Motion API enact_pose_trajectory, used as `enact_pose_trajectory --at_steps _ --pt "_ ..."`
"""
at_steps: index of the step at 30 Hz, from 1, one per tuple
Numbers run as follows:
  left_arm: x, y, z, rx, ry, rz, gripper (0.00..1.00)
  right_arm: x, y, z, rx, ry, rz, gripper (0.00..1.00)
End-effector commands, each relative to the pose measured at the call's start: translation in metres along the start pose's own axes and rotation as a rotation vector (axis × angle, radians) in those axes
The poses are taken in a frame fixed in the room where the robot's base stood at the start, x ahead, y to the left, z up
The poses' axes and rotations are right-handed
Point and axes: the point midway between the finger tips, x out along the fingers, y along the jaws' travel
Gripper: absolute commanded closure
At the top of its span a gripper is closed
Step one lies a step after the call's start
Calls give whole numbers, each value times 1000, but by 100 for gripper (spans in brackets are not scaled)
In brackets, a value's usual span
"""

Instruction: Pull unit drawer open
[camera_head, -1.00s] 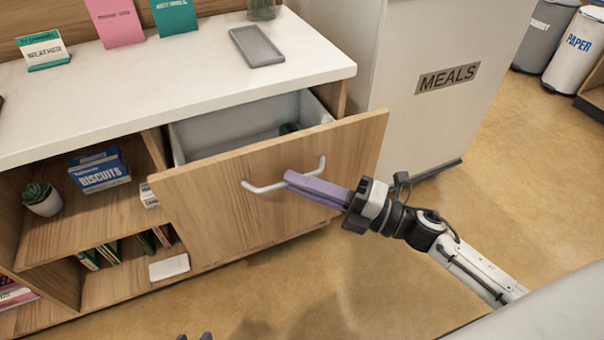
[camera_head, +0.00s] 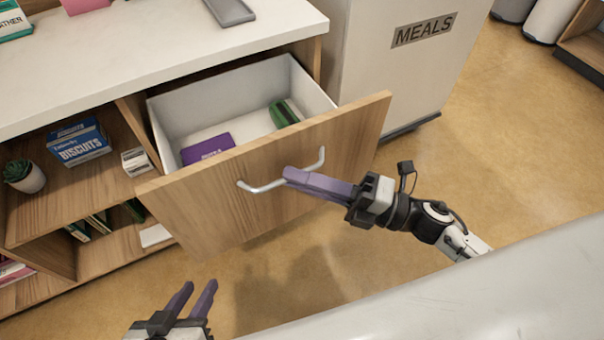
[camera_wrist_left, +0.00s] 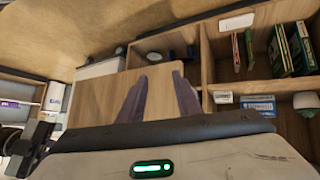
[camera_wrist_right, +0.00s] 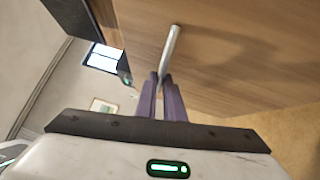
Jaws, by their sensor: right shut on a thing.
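The unit drawer (camera_head: 215,217) stands well out from the unit, with a wooden front and a white inside. A purple item (camera_head: 207,148) and a green item (camera_head: 286,113) lie in it. My right gripper (camera_head: 290,175) is shut on the drawer's metal handle (camera_head: 262,187); the handle (camera_wrist_right: 171,52) also shows between the fingers in the right wrist view. My left gripper (camera_head: 192,297) is at the bottom of the head view, in front of and below the drawer, apart from it. Its fingers (camera_wrist_left: 160,95) are spread and empty.
A grey tray (camera_head: 230,10) lies on the white worktop (camera_head: 140,55). Open shelves at left hold a blue biscuits box (camera_head: 79,143) and a potted plant (camera_head: 24,175). A white MEALS cabinet (camera_head: 395,75) stands to the right. The floor (camera_head: 500,150) at right is clear.

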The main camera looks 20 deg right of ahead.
Motion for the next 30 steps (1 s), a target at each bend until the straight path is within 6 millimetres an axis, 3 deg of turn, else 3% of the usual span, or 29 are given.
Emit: enact_pose_trajectory --at_steps 1,3,5,17,30 --pt "0 0 0 0 0 0 69 0 0 1 -1 -1 -1 100" --pt "0 0 0 0 -1 0 69 0 0 1 -1 -1 -1 83" --pt "0 0 0 0 -1 0 69 0 0 1 -1 -1 -1 73" --pt "0 0 0 0 -2 0 69 -8 -1 0 2 -1 -3 73" --pt "-5 0 -4 -4 18 -5 69 -87 -1 0 2 -2 -5 73"
